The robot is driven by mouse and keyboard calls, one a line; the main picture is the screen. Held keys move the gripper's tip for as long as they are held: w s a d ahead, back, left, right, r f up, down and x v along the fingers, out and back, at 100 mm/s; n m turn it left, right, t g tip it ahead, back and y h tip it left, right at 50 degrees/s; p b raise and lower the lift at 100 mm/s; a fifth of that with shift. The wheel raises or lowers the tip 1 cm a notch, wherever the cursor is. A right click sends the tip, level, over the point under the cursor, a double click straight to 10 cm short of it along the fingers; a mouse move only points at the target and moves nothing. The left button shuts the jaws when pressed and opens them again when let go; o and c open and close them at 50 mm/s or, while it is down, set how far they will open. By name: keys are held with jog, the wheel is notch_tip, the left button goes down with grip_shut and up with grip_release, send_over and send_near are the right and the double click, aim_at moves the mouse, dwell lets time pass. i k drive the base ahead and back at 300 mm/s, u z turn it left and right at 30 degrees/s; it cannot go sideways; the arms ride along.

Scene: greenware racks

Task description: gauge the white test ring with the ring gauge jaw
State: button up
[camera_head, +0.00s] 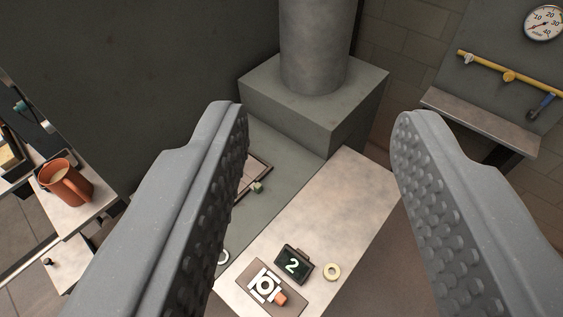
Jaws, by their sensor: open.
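A gauge plate (252,305) lies on the pale bench at the bottom centre, carrying a white jaw-like shape (266,287) with a round centre and an orange block (280,299). I cannot tell whether a ring sits in that jaw. A dark display (292,264) reading 2 stands beside it. A cream ring (332,272) lies flat to the right of the display. A whiter ring (223,257) lies to the left, partly hidden by my left finger. My gripper (322,125) is open and empty, its studded fingers spread wide above the bench.
A grey block (318,102) with a thick column (314,45) stands behind the bench (345,200). An orange mug (65,183) sits on a shelf at the left. A yellow pipe (480,67) and a dial (543,22) are on the right wall. The bench's far part is clear.

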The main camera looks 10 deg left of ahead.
aim_at(279, 297)
jog(key=z, duration=0.6)
jog(key=k, duration=1.85)
jog(key=u, duration=0.45)
jog(key=i, duration=1)
jog(key=z, duration=0.05)
